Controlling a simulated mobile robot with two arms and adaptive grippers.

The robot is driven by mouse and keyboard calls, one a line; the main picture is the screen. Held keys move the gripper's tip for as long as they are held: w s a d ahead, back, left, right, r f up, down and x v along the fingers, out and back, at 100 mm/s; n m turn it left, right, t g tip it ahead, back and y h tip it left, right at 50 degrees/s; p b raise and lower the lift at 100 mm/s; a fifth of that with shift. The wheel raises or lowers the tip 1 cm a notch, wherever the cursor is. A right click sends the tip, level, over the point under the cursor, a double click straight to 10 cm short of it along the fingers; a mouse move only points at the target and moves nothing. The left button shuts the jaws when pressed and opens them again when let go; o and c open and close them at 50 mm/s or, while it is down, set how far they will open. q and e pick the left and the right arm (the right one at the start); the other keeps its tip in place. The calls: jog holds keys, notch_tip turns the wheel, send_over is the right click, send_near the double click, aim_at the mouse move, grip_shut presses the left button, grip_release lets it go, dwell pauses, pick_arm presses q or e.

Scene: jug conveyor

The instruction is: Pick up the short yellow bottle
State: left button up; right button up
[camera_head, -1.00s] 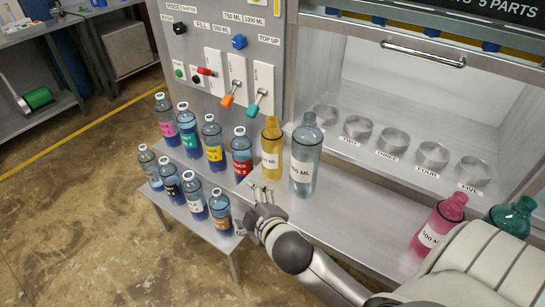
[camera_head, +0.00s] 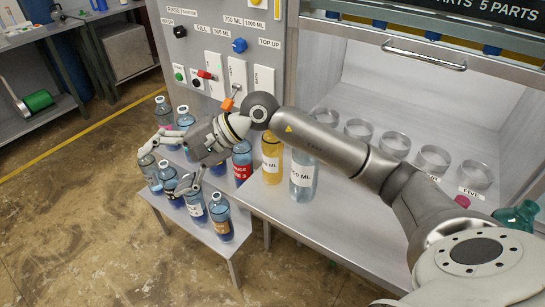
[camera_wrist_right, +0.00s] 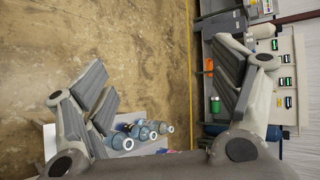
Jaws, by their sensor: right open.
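The yellow bottle (camera_head: 271,166) stands upright on the metal counter with a white "ML" label. Its top is hidden behind my right arm. The taller clear-blue bottle (camera_head: 302,180) stands just right of it, its top also covered by the arm. My right gripper (camera_head: 163,170) is open and empty, left of the yellow bottle and apart from it, over the blue bottles of the side table. Its spread fingers show in the right wrist view (camera_wrist_right: 165,85), where the yellow bottle is not seen. My left gripper is not in view.
Several labelled blue bottles (camera_head: 221,215) crowd the low side table (camera_head: 232,248) around my right gripper. A panel with levers (camera_head: 235,75) stands behind. Glass dishes (camera_head: 397,142) line the cabinet. A green bottle (camera_head: 517,214) is at right; the pink bottle (camera_head: 462,201) is mostly hidden.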

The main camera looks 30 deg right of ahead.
jog(key=w+d+f+n+h, duration=0.25)
jog(key=d+h, duration=0.35)
jog(key=d, duration=0.5)
notch_tip(320, 180, up, 4)
jog(key=n+h, duration=0.2)
jog(key=h, duration=0.5)
send_over(273, 153)
jog(key=x, duration=0.5)
jog(key=shift+w+d+p, duration=0.1)
jog(key=shift+w+p, duration=0.05)
jog(key=shift+p, duration=0.25)
jog(key=x, duration=0.2)
jog(key=p+x, duration=0.1)
jog(key=x, duration=0.2)
jog(key=shift+d+f+p, duration=0.3)
jog(key=shift+p, duration=0.1)
jog(key=c, duration=1)
jog(key=shift+r, duration=0.15)
